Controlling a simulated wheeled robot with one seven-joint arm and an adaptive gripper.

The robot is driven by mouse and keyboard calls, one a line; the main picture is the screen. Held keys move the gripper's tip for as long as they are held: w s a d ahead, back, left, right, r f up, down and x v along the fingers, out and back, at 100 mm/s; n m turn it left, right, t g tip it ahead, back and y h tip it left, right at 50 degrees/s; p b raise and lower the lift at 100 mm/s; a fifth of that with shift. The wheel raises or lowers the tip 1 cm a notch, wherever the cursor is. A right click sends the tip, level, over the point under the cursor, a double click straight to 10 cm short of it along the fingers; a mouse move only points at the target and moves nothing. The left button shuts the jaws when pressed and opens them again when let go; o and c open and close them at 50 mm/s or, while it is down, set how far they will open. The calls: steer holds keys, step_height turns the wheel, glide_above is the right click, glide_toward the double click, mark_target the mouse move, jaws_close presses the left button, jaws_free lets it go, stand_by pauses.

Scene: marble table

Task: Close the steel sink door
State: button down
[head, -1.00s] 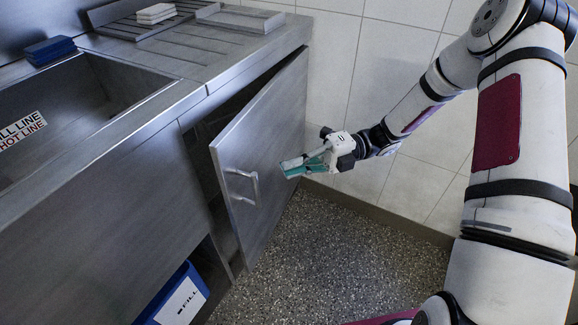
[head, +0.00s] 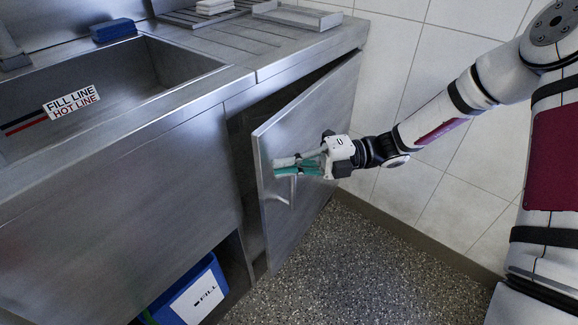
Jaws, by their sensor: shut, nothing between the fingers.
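The steel sink door (head: 315,130) stands partly open below the right end of the steel sink unit, hinged on its far right side and swung out toward me. A dark gap shows between its free edge and the cabinet. Its bar handle (head: 280,200) is near the free edge and is partly hidden behind my fingers. My gripper (head: 277,166) is in front of the door's outer face, just above and over the handle. Its fingers are shut and empty, pointing left toward the free edge. I cannot tell whether they touch the door.
The sink basin (head: 165,62) is at the upper left, with a blue block (head: 113,30) on its rim. A blue bin (head: 205,290) stands inside the cabinet at the lower left. A tiled wall is on the right. The speckled floor (head: 350,275) is clear.

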mark_target(274, 155)
steer(key=shift+w+a+r+p, duration=0.25)
steer(key=shift+a+p, duration=0.2)
steer(key=shift+p, duration=0.55)
steer(key=shift+w+a+m+t+p, duration=0.35)
steer(key=shift+a+t+p, duration=0.2)
steer(key=shift+p, duration=0.5)
steer(key=a+p, duration=0.1)
steer(key=w+a+p, duration=0.1)
steer(key=a+t+p, duration=0.1)
steer(key=shift+w+a+f+m, duration=0.1)
steer(key=shift+w+m, duration=0.2)
steer(key=shift+m, duration=0.05)
steer(key=shift+w+f, duration=0.1)
steer(key=shift+f, duration=0.05)
